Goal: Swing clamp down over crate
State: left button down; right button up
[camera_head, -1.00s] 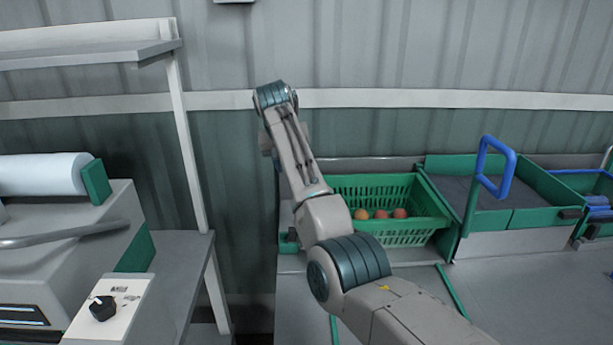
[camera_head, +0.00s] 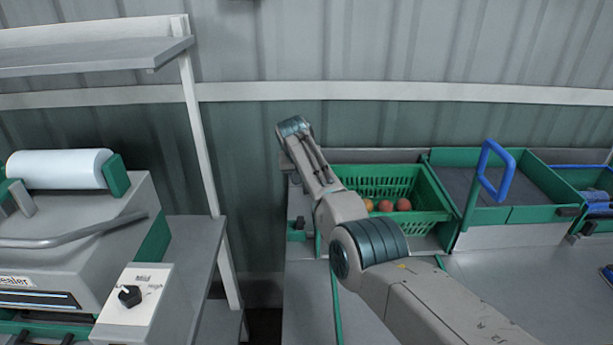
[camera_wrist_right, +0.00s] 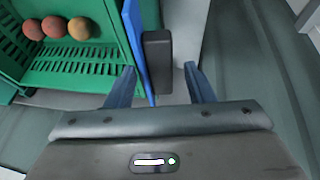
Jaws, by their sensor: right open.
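The green crate (camera_head: 425,217) holds several red-orange tomatoes and sits on the bench behind my right arm. It also shows at the upper left of the wrist view (camera_wrist_right: 75,68). In the wrist view a blue bar (camera_wrist_right: 136,40), apparently the clamp, stands alongside the crate with a dark grey block (camera_wrist_right: 158,62) beside it. My right gripper (camera_wrist_right: 160,78) is open, its blue fingers to either side of the block. I cannot tell whether they touch it. In the head view my arm hides the clamp and the fingers. My left gripper is not in view.
A green tray (camera_head: 535,190) with a blue loop handle (camera_head: 495,170) stands right of the crate. A sealer machine (camera_head: 70,220) with a white roll is at the left, beside a shelf post (camera_head: 200,130). The grey bench front (camera_head: 310,310) is clear.

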jog(key=shift+w+d+f, duration=0.1)
jog(key=shift+w+f, duration=0.05)
jog(key=shift+f, duration=0.4)
jog(key=shift+d, duration=0.1)
jog(key=c, duration=0.9)
jog(key=shift+o, duration=0.2)
jog(key=shift+r+p, duration=0.25)
jog(key=shift+p, duration=0.45)
jog(key=y+p, duration=0.1)
jog(key=p, duration=0.1)
jog(key=d+y+p, duration=0.1)
jog(key=p, duration=0.1)
jog(key=shift+d+r+m+y, duration=0.1)
jog(key=shift+r+m+y, duration=0.2)
jog(key=shift+d+y+p, duration=0.45)
jog(key=shift+y+p, duration=0.35)
jog(key=shift+y, duration=0.2)
jog(key=shift+d+m+y, duration=0.35)
jog(key=shift+m+y, duration=0.05)
jog(key=shift+y, duration=0.6)
